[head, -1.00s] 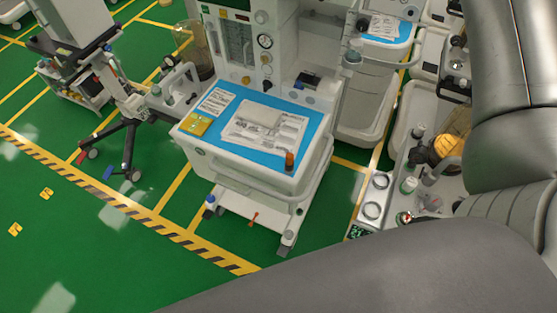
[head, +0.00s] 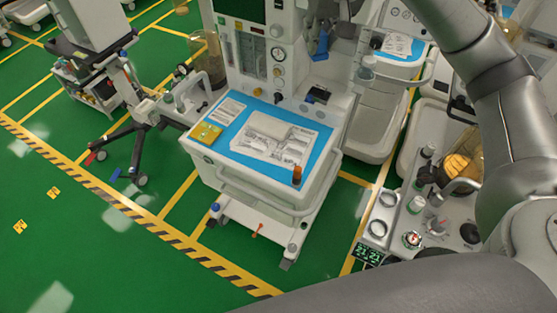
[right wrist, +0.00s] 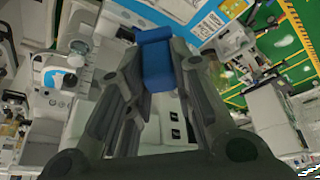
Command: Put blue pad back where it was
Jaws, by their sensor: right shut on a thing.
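The blue pad (head: 321,46) hangs in front of the white anaesthesia machine, at the top middle of the head view. My right gripper (head: 330,30) is at the pad's upper end and shut on it. In the right wrist view the blue pad (right wrist: 157,66) is between the two dark fingers of my right gripper (right wrist: 155,52), which hide part of its sides. The cart top with a blue mat (head: 245,170) is below the pad and apart from it in the head view. My left gripper is not in view.
White papers (head: 270,135), a yellow packet (head: 206,132) and an orange-brown vial (head: 297,174) lie or stand on the cart top. Another trolley (head: 390,225) with bottles is at the right. Green floor is open at lower left.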

